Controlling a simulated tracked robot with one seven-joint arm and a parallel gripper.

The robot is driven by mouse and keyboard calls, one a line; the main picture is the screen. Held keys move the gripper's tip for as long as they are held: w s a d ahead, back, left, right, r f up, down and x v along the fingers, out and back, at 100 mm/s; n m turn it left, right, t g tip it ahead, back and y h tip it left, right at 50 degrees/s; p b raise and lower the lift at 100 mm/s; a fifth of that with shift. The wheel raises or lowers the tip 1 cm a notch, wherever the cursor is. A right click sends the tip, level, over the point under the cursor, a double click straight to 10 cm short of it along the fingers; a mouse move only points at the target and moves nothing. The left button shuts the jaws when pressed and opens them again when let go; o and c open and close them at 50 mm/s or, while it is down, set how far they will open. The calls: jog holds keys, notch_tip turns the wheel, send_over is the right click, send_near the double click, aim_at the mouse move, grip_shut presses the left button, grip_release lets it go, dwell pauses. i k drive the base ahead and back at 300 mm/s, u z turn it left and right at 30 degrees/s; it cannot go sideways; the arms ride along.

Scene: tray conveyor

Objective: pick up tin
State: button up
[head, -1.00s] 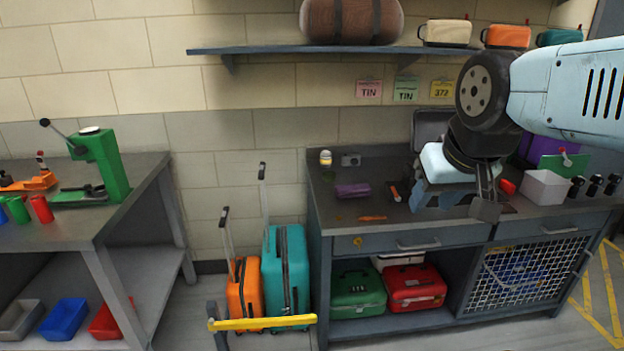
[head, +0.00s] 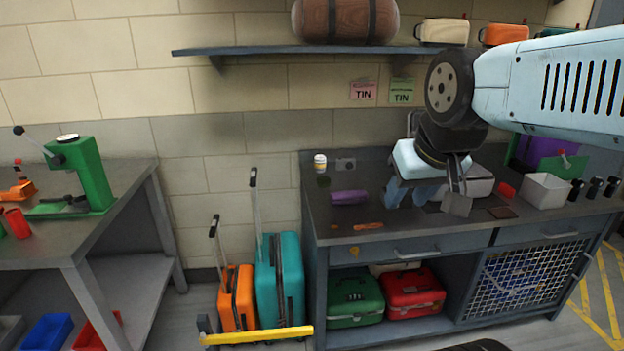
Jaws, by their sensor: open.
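A small upright can (head: 320,163), white with a yellowish band, stands at the back left of the dark workbench; it looks like the tin. My gripper (head: 457,196) hangs over the middle of the bench, well to the right of the can, pointing down. It is open and nothing shows between its fingers. The gripper and wrist partly hide a grey case behind them.
A purple item (head: 350,197) and an orange tool (head: 368,226) lie on the bench. A white bin (head: 546,189) stands right of my gripper. A shelf (head: 260,50) runs above.

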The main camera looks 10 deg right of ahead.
aim_at(322, 181)
jog(key=i, duration=1.45)
jog(key=z, duration=0.05)
